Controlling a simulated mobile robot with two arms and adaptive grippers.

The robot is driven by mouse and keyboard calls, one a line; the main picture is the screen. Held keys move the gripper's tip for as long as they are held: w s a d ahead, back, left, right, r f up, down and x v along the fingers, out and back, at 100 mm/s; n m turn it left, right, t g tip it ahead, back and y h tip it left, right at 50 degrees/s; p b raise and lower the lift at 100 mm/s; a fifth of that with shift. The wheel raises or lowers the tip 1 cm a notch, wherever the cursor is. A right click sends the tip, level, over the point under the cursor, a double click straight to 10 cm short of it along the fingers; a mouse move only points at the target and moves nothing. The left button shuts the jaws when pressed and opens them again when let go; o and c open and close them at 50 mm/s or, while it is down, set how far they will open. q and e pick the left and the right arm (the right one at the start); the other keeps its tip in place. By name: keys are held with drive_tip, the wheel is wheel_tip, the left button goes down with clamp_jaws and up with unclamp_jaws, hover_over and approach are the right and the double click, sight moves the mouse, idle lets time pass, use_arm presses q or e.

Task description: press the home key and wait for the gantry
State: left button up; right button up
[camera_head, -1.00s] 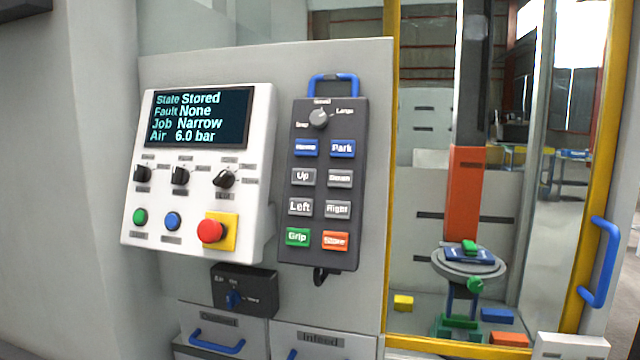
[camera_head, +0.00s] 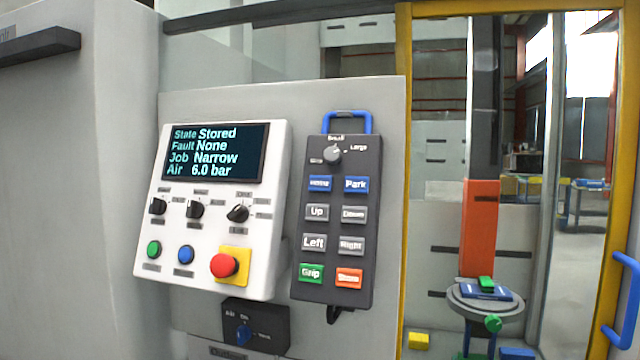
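The Home key (camera_head: 320,183) is the blue key at the upper left of the dark pendant (camera_head: 335,290), beside the blue Park key (camera_head: 356,184). Its label is small and blurred. The pendant hangs upright on the grey panel. The display (camera_head: 215,152) on the white control box reads State Stored, Fault None, Job Narrow, Air 6.0 bar. Through the yellow-framed window an orange column (camera_head: 479,228) of the gantry stands above a round table (camera_head: 458,298) that bears a blue plate and a green piece. Neither of my grippers is in view.
A red stop button (camera_head: 224,265) on a yellow plate, knobs, and green and blue buttons sit on the control box. A black air switch box (camera_head: 256,328) is below. A blue door handle (camera_head: 622,300) juts out at the right edge. The space before the pendant is clear.

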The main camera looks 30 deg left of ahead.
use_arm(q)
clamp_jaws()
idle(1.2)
